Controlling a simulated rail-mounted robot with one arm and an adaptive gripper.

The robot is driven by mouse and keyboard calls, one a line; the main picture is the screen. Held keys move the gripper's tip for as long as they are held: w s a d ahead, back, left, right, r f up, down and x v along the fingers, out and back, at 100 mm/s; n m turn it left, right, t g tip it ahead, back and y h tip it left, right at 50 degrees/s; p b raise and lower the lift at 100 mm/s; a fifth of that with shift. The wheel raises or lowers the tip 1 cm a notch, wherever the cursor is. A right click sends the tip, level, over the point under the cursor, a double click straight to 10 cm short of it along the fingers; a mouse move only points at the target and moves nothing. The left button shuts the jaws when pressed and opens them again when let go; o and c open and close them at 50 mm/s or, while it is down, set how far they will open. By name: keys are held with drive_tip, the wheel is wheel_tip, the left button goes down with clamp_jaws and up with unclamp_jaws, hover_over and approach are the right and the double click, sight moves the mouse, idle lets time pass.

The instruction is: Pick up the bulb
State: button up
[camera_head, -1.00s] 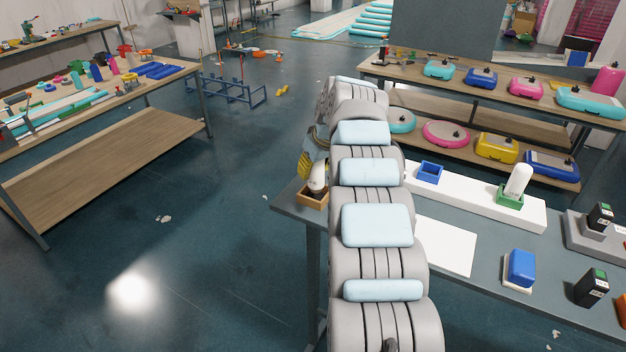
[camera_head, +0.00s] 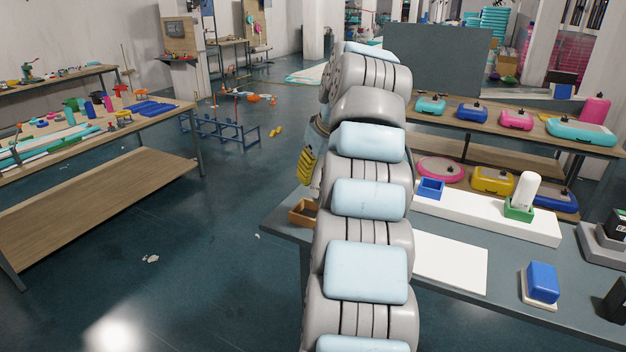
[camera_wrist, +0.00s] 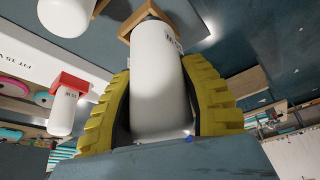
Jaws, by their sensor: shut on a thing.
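My gripper (camera_wrist: 157,72) has yellow ribbed fingers shut around a white bulb (camera_wrist: 160,95), one finger on each side. The bulb's dark neck points away from my palm, toward a small wooden box (camera_wrist: 128,27) beyond it. In the head view, the yellow finger (camera_head: 307,166) shows left of my arm, above the wooden box (camera_head: 301,213) on the near left table corner. The box looks empty there. My arm hides much of the gripper, and the held bulb is mostly hidden in that view.
A white stand (camera_head: 480,212) carries a blue holder (camera_head: 430,188) and a green holder (camera_head: 519,209) with another bulb (camera_head: 525,188). A red holder (camera_wrist: 70,84) with a bulb shows in the wrist view. A white sheet (camera_head: 450,262) and blue block (camera_head: 542,282) lie on the table.

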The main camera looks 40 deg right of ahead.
sight(320, 172)
drive_tip(key=shift+s+a, duration=0.2)
drive_tip(key=shift+s, duration=0.1)
drive_tip(key=shift+p+v, duration=0.8)
drive_tip(key=shift+p, duration=0.25)
drive_tip(key=shift+s+a+p, duration=0.3)
drive_tip(key=shift+s+p, duration=0.3)
drive_tip(key=shift+p, duration=0.2)
drive_tip(key=shift+s+a+r+p, duration=0.3)
drive_tip(key=shift+s+p, duration=0.45)
drive_tip(key=shift+p, duration=0.15)
drive_tip(key=shift+s+a+r+p, duration=0.3)
drive_tip(key=shift+s+p, duration=0.4)
drive_tip(key=shift+p, duration=0.2)
drive_tip(key=shift+s+a+r+p, duration=0.2)
drive_tip(key=shift+s+r+p, duration=0.05)
drive_tip(key=shift+s+p, duration=0.6)
